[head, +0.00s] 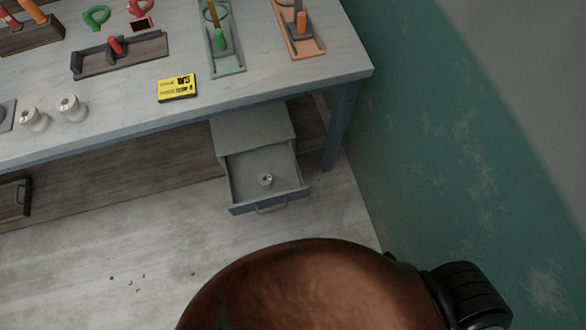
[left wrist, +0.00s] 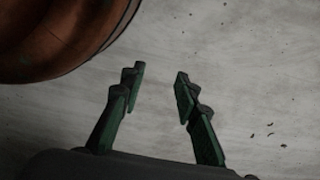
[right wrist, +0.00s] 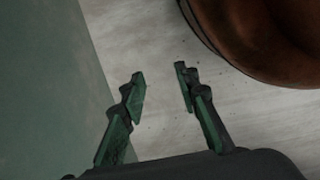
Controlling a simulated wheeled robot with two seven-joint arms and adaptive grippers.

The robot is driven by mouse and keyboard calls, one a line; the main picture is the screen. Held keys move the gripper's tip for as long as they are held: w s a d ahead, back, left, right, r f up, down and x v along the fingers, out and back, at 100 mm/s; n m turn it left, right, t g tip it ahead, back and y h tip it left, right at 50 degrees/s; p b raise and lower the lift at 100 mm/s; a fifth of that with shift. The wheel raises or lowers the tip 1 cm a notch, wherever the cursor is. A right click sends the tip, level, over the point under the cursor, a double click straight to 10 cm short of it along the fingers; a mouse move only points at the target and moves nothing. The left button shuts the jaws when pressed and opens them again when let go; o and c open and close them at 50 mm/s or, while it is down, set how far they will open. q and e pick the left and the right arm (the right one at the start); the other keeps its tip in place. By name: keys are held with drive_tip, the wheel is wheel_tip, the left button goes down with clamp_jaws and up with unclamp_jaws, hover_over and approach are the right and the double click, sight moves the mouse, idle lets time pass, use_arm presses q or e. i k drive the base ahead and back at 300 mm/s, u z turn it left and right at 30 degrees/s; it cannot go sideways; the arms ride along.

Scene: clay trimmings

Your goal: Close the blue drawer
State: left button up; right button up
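The blue drawer (head: 270,207) stands pulled open from a grey cabinet (head: 250,125) under the workbench. My left gripper (left wrist: 160,82) is open and empty above the floor in the left wrist view. My right gripper (right wrist: 160,82) is open and empty above the floor, near the green wall, in the right wrist view. Neither gripper shows in the head view, and the drawer shows in neither wrist view.
The workbench (head: 120,108) carries a yellow box (head: 177,88), white spools (head: 70,107) and several tools in holders. A bench leg (head: 342,125) stands right of the drawer, close to the green wall (head: 430,150). Small dark crumbs (head: 130,280) lie on the floor (head: 90,260), otherwise clear at left.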

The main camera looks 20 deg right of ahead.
sight(243, 170)
drive_tip(key=z, duration=0.15)
drive_tip(key=k, duration=0.95)
drive_tip(key=u, duration=2.45)
drive_tip(key=i, duration=0.7)
drive_tip(key=z, duration=2.95)
